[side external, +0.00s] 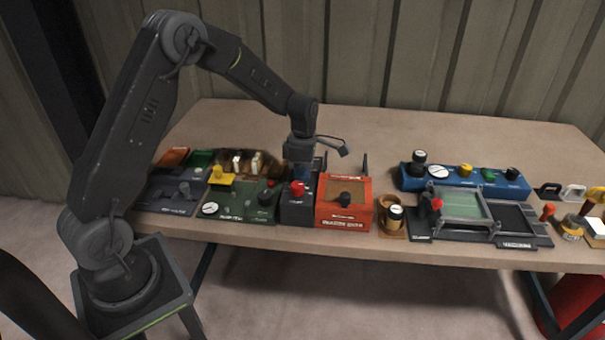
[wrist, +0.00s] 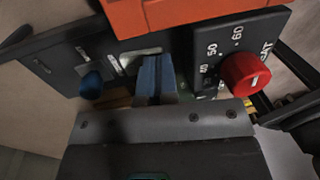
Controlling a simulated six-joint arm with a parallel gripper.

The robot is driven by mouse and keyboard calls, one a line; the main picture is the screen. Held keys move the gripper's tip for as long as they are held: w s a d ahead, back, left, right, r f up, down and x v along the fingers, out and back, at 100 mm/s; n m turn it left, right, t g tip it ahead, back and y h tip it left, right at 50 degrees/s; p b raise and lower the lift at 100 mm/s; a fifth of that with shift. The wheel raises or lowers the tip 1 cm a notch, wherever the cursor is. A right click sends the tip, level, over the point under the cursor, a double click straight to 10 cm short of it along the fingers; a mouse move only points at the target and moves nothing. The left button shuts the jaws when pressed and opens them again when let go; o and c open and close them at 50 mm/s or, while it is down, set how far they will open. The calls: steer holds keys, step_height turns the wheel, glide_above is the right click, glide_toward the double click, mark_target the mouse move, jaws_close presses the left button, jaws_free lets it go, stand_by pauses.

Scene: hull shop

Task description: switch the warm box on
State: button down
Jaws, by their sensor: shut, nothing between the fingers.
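The warm box appears to be the dark box (side external: 298,213) with a red dial (side external: 297,188), standing left of the orange box; I cannot read its name. In the wrist view its dark panel carries the red dial (wrist: 246,74), numbered at least 50 and 60, at right. A small blue knob or switch (wrist: 92,82) sits on the dark panel at left, with small white marks near it; its setting is unclear. My gripper (side external: 300,174) is over the back of this box, pointing down. Its blue fingers (wrist: 152,72) are shut and empty, between the blue switch and the dial. Contact with the panel cannot be told.
The orange box (side external: 335,221) with a dark knob is close on the right; a green panel (side external: 232,225) with a gauge is on the left. A blue box (side external: 467,184) with several knobs stands further right. The table's back part is clear.

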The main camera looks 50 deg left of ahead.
steer(key=shift+s+f+y, duration=0.1)
steer(key=shift+f+y, duration=0.1)
steer(key=shift+y, duration=0.1)
steer(key=shift+w+a+r, duration=0.3)
steer(key=shift+w+a, duration=0.2)
steer(key=shift+w, duration=0.05)
stand_by(0.4)
step_height(320, 180, up, 14)
steer(key=s+d, duration=0.1)
steer(key=shift+s+d, duration=0.2)
stand_by(0.4)
